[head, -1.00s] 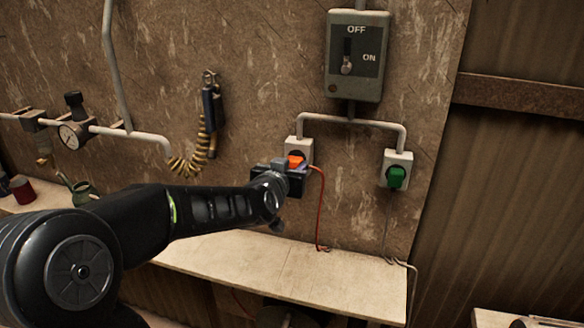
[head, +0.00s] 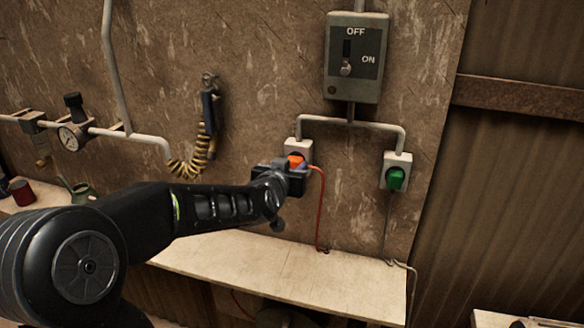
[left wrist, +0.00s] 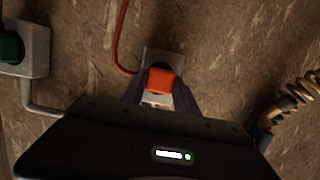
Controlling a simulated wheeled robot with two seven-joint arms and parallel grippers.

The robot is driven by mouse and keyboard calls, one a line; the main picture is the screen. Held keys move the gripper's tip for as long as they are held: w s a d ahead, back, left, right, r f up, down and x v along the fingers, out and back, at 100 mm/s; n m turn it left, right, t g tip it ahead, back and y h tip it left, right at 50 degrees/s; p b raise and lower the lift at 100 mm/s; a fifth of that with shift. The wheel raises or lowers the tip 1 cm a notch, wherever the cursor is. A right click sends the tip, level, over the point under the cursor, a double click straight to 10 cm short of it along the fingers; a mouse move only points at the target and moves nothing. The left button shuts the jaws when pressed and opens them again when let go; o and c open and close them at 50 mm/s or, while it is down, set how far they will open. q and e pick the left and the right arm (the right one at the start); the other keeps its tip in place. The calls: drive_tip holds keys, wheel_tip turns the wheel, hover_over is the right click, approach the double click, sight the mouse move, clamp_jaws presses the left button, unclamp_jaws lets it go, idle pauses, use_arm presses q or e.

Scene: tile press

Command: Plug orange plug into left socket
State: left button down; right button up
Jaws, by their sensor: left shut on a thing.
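The orange plug (head: 296,161) is at the front of the left socket (head: 305,147), a pale box on the wall. My left gripper (head: 293,168) is shut on the orange plug. In the left wrist view the orange plug (left wrist: 161,81) sits between the two fingers, over the face of the pale socket (left wrist: 161,57). Whether its pins are fully seated is hidden. A red cord (head: 321,205) runs from the plug down to the shelf. My right gripper is in neither view now.
A green plug (head: 395,178) sits in the right socket (head: 402,158). A grey switch box (head: 354,60) marked OFF and ON is above, its lever low. A coiled yellow hose (head: 190,165) hangs to the left. The shelf (head: 285,272) below is mostly clear.

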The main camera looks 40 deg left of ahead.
use_arm(q)
drive_tip(key=c, duration=0.9)
unclamp_jaws()
drive_tip(key=shift+o, duration=0.2)
drive_tip(key=shift+s, duration=0.1)
drive_tip(key=b+v, duration=0.1)
drive_tip(key=v, duration=0.6)
drive_tip(key=shift+s+d+b, duration=0.2)
drive_tip(key=shift+s+b, duration=0.1)
drive_tip(key=shift+b, duration=0.1)
